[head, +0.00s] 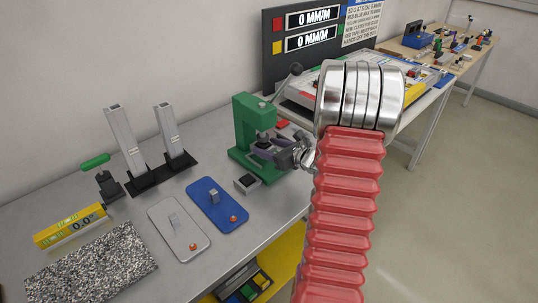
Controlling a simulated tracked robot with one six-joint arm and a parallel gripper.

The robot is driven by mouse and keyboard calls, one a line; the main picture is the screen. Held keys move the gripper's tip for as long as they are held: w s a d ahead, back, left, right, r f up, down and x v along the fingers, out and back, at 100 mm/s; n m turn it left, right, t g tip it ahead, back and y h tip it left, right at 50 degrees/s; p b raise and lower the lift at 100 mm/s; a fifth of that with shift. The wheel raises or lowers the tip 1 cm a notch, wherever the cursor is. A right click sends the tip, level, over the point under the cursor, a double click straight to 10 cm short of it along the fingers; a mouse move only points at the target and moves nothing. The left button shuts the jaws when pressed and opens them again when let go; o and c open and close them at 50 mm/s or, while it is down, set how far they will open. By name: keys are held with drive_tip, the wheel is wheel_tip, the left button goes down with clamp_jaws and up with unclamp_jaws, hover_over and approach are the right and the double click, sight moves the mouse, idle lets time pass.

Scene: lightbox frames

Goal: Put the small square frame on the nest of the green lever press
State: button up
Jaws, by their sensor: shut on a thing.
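The green lever press (243,128) stands on the grey bench, its dark lever with a round knob reaching up to the right. My gripper (262,148) is at the front of the press, its greyish fingers reaching in under the press head. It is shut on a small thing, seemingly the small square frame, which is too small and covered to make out. The nest is hidden behind my gripper, so I cannot tell whether the held thing touches it. A small dark-topped square block (247,183) lies on the bench just in front of the press.
My red bellows arm covers the bench right of the press. A blue plate (228,213) and a silver plate (189,239) lie in front-left. Two grey posts (124,140) on a black base, a green-handled tool (96,161), a yellow level (70,226) and a speckled slab (92,265) are further left.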

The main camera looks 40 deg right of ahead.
drive_tip(key=shift+f, duration=1.75)
drive_tip(key=o, duration=1.1)
drive_tip(key=shift+f, duration=0.1)
drive_tip(key=v, duration=1.2)
drive_tip(key=shift+a, duration=0.1)
drive_tip(key=shift+w, duration=0.1)
